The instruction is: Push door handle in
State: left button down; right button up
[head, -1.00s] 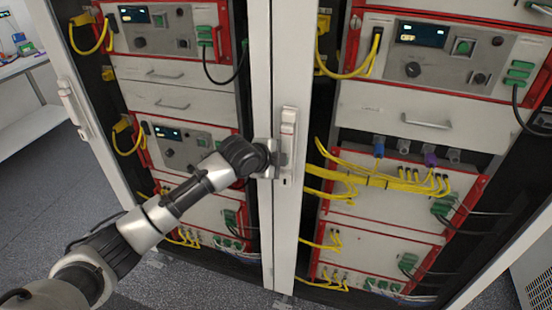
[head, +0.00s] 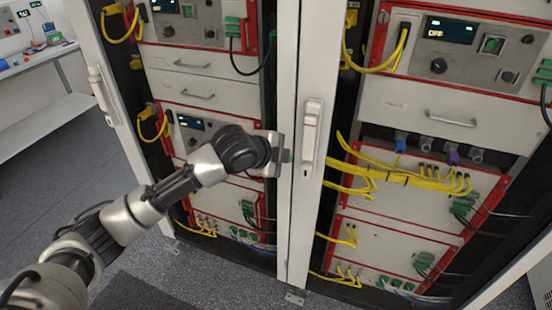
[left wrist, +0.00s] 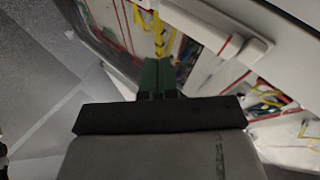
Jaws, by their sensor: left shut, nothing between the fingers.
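The white door handle (head: 312,132) is a long upright bar on the narrow white door edge near the middle of the head view. It looks close to flat along the door. In the left wrist view, a white bar with a rounded end (left wrist: 243,45), apparently this handle, lies to the upper right of the fingers. My left gripper (head: 286,156) is just left of the handle's lower half, with a small gap seeming to lie between them. Its green fingers (left wrist: 158,77) are together and empty. My right gripper is in neither view.
Cabinet racks with yellow cables (head: 400,176) and drawers stand behind the doors on both sides. Another white door (head: 108,95) with its own handle is at the left. A white bench (head: 50,60) stands at the far left. Grey floor is open at the lower left.

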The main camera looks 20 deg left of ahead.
pick_arm(q)
jog(key=v, duration=0.3)
jog(key=shift+s+r, duration=0.2)
jog(key=shift+s, duration=0.05)
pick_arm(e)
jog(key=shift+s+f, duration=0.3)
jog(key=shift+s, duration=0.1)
pick_arm(q)
jog(key=shift+f, duration=0.1)
